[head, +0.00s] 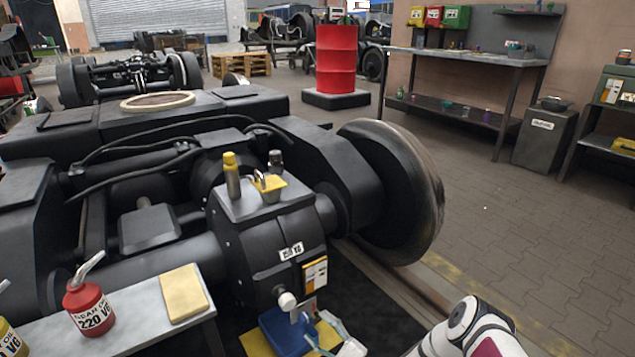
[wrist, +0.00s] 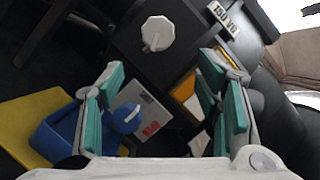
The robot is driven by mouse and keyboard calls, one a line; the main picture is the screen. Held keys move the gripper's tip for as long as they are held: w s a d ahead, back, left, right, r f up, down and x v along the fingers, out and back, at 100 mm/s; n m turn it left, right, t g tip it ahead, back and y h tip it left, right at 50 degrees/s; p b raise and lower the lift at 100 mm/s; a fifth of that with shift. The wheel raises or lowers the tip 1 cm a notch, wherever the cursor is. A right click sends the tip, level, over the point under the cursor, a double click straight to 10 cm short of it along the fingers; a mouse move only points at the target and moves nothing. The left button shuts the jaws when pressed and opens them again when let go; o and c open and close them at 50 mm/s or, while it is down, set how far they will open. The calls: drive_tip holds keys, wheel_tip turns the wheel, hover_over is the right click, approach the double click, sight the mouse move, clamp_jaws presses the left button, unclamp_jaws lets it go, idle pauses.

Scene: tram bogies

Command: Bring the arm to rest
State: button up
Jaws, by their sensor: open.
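My gripper (wrist: 165,105) is open in the wrist view, its two teal-padded fingers apart with nothing held between them. It faces the black gearbox (wrist: 130,60) of the bogie, which bears a white round knob (wrist: 158,33). In the head view part of my white arm (head: 470,330) shows at the bottom right, and my gripper (head: 325,330) is low in front of the gearbox (head: 265,235), above the floor. A blue container (head: 285,332) stands on a yellow mat (head: 255,345) beside it. A label card (head: 315,275) is on the gearbox face.
A yellow-capped bottle (head: 231,175) and a yellow cup-like piece (head: 270,187) stand on the gearbox top. A small table (head: 130,325) at the left holds a red oil can (head: 90,305) and a yellow cloth (head: 184,293). The large wheel (head: 405,190) is behind. The paved floor at right is clear.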

drive_tip(key=w+d+r+n+g+h, duration=0.2)
drive_tip(key=w+d+r+n+h, duration=0.15)
drive_tip(key=w+r, duration=0.3)
drive_tip(key=w+d+r+n+g+h, duration=0.2)
drive_tip(key=w+r+n+h, duration=0.1)
drive_tip(key=w+r+n, duration=0.3)
drive_tip(key=s+d+r+n+g+h, duration=0.1)
drive_tip(key=d+r+h, duration=0.35)
drive_tip(key=r, duration=0.45)
drive_tip(key=s+d+r+n+h, duration=0.1)
drive_tip(key=s+d+r+h, duration=0.15)
drive_tip(key=d+r, duration=0.5)
drive_tip(key=s+d+r+n+g+h+p, duration=0.1)
drive_tip(key=s+d+r+g+h, duration=0.15)
drive_tip(key=s+r, duration=0.75)
drive_tip(key=s+d+r+n+g+h, duration=0.1)
drive_tip(key=s+d+r+h, duration=0.15)
drive_tip(key=s+r, duration=0.7)
drive_tip(key=s+a+n+g+y, duration=0.1)
drive_tip(key=s+a+g, duration=0.1)
drive_tip(key=s, duration=1.4)
drive_tip(key=s+a+n+g+y, duration=0.2)
drive_tip(key=s+g, duration=0.1)
drive_tip(key=s, duration=1.4)
wheel_tip(320, 180, up, 40)
drive_tip(key=t+p, duration=0.4)
drive_tip(key=p, duration=3.4)
drive_tip(key=shift+w+f, duration=0.15)
drive_tip(key=shift+w, duration=0.25)
drive_tip(key=shift+h, duration=0.25)
